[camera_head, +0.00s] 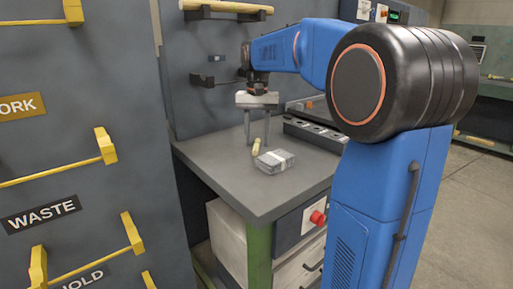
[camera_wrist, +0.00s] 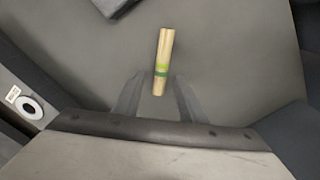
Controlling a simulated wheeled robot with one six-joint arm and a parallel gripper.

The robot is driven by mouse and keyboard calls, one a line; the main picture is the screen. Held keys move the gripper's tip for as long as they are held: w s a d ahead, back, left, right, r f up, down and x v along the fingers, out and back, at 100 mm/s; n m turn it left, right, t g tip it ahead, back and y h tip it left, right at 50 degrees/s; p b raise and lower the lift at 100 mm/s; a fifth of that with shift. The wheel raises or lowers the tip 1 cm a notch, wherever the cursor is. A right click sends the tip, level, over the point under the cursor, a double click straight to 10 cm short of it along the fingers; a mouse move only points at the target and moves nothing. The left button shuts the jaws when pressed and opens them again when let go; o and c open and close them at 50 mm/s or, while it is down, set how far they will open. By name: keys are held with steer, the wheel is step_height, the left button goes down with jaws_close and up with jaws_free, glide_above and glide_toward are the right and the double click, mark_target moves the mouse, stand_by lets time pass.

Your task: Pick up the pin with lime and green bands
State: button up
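The wooden pin (camera_wrist: 164,55) lies on the grey bench top, with a lime band and a green band around its lower half in the wrist view. In the head view the small pale pin (camera_head: 256,146) is near the middle of the bench, and its bands are hard to make out. My gripper (camera_wrist: 157,98) is open, its two fingers spread apart on either side of the pin's near end in the picture. In the head view my gripper (camera_head: 250,142) points down over the bench beside the pin. I cannot tell the exact height of the fingertips above the top.
A grey packet with a pale band (camera_head: 275,161) lies close to the pin, towards the front. A dark rack with holes (camera_head: 314,132) stands along the bench's right back edge. A bench panel has a red button (camera_head: 318,218). The bench's left front top (camera_head: 215,165) is clear.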

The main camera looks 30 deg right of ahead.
jaws_close()
